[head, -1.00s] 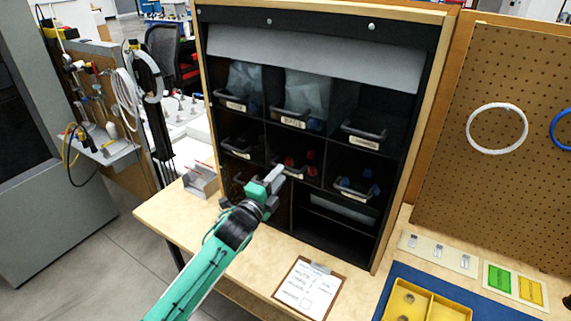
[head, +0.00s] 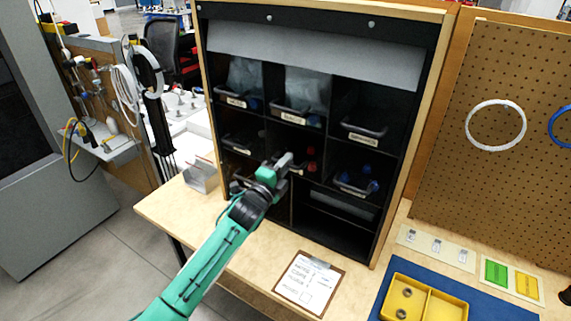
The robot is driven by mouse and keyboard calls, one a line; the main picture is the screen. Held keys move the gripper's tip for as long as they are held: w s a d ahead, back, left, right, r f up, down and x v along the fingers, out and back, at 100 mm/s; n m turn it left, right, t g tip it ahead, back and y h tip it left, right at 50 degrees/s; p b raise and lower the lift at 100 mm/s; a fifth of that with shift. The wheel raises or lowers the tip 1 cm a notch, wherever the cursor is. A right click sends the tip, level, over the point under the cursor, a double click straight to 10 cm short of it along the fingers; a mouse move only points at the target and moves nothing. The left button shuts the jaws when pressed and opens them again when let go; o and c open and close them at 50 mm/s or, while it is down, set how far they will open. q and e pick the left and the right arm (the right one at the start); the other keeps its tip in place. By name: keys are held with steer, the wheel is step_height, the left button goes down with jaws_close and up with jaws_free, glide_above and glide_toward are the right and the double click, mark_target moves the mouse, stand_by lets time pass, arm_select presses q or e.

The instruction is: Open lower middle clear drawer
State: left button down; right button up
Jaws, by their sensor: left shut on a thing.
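The lower middle clear drawer (head: 299,170) sits in the middle column of the black cabinet, under the top row. Its pale label shows, and red-capped items (head: 311,160) show at its right part. My left gripper (head: 282,165) is at the drawer's front, covering its left part and handle area. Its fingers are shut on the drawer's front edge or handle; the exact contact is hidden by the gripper. The drawer appears still within its compartment. My right gripper is not in view.
The cabinet (head: 432,100) holds other clear drawers around this one, including a right one with blue-capped items (head: 366,178). A clipboard (head: 308,284), a blue mat with a yellow tray (head: 424,300), and a small holder (head: 200,175) rest on the wooden bench (head: 180,215).

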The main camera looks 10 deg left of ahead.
arm_select(q)
steer(key=r+p+v, duration=0.3)
steer(key=v, duration=1.4)
steer(key=shift+s+a, duration=0.2)
steer(key=shift+s, duration=0.3)
steer(key=shift+f, duration=0.1)
steer(key=c, duration=1.6)
jaws_free()
steer(key=shift+b+v, duration=2.2)
steer(key=shift+v, duration=4.65)
